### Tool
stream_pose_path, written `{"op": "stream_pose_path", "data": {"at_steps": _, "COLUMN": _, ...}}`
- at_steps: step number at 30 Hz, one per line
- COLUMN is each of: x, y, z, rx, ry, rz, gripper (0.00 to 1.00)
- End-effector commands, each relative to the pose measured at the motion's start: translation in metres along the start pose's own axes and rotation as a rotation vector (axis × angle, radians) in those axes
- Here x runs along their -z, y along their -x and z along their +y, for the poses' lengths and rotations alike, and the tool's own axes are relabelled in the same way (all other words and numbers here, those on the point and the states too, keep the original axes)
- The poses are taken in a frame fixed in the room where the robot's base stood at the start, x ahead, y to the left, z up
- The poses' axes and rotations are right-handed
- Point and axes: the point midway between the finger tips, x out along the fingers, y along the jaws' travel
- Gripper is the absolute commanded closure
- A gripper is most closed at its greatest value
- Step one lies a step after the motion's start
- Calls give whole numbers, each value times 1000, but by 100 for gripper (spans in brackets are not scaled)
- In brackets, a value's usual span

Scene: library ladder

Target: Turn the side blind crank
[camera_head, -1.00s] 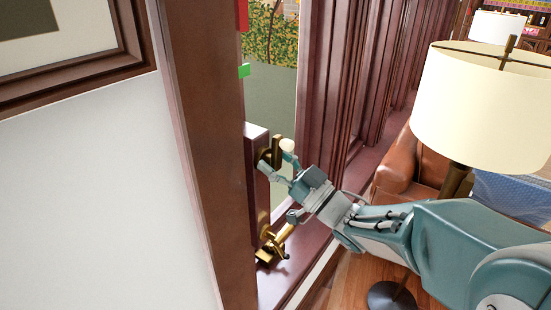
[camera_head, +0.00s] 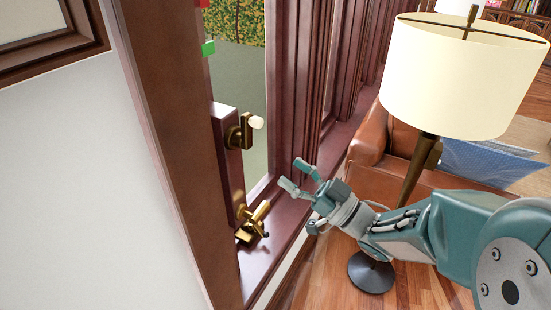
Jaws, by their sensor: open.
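The side blind crank (camera_head: 241,131) is a brass handle with a round cream knob (camera_head: 257,122). It is mounted on a dark wooden block on the side of the window frame, left of centre. My gripper (camera_head: 291,174) is open and empty. Its fingers point up and to the left, toward the window. It is right of and below the crank, apart from it, and nothing hides the crank or its knob.
A brass window latch (camera_head: 252,222) stands on the sill below the crank. A floor lamp with a cream shade (camera_head: 461,75) and a leather armchair (camera_head: 372,138) stand to the right. A white wall (camera_head: 90,180) fills the left.

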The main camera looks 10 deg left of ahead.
Motion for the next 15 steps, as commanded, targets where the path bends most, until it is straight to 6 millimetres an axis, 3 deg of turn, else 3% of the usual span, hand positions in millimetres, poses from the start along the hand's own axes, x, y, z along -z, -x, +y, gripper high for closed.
{"op": "stream_pose_path", "data": {"at_steps": 10, "x": 0, "y": 6, "z": 0, "rx": 0, "ry": -1, "rz": 1, "gripper": 30}}
{"op": "stream_pose_path", "data": {"at_steps": 11, "x": 0, "y": 6, "z": 0, "rx": 1, "ry": 0, "rz": 0, "gripper": 25}}
{"op": "stream_pose_path", "data": {"at_steps": 15, "x": 8, "y": -2, "z": -3, "rx": 30, "ry": 41, "rz": -71, "gripper": 25}}
